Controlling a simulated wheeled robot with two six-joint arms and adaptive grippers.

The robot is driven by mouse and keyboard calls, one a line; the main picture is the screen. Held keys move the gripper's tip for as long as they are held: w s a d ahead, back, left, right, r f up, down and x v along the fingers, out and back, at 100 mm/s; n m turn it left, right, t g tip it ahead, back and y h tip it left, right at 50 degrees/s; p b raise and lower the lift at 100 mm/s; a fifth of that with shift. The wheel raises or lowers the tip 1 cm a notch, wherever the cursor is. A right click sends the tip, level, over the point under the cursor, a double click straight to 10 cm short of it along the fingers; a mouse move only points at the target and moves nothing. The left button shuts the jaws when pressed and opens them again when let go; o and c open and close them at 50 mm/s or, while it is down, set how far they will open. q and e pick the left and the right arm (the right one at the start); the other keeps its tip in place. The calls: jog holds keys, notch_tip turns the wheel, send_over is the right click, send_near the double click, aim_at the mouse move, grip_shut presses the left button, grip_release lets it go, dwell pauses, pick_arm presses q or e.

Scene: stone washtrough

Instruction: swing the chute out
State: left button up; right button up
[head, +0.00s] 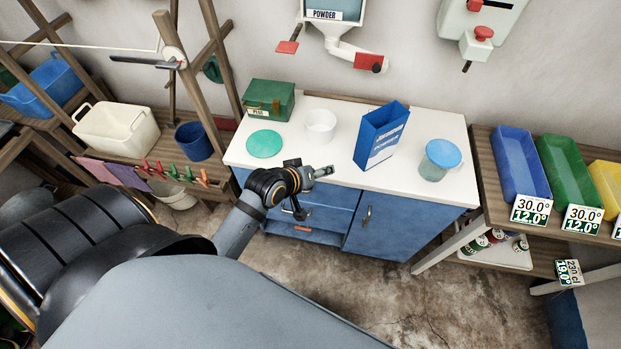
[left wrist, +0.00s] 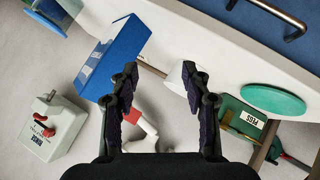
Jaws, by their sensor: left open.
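The white chute (head: 346,51) hangs under the powder dispenser (head: 335,10) on the back wall, with a red end (head: 369,63) pointing right. A red lever (head: 288,46) sticks out at the dispenser's left. My left gripper (head: 325,171) is over the front part of the white counter, below and in front of the chute and apart from it. In the left wrist view its fingers (left wrist: 160,82) are open with nothing held. A white and red part (left wrist: 146,132), apparently the chute, shows beyond the fingers, partly hidden. My right gripper is not in view.
On the counter (head: 300,165) stand a green box (head: 268,97), a green disc (head: 265,144), a white cup (head: 320,124), a blue carton (head: 378,140) and a blue-lidded jar (head: 438,160). Another wall dispenser (head: 478,25) hangs at right. Coloured trays (head: 520,165) stand right.

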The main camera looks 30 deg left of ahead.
pick_arm(q)
jog(key=shift+s+a+f+m+g, duration=0.15)
jog(key=shift+s+f+m+g, duration=0.15)
jog(key=shift+s, duration=0.2)
jog(key=shift+s+a+f+m+g, duration=0.1)
jog(key=shift+s+f+m+g, duration=0.15)
jog(key=shift+s, duration=0.2)
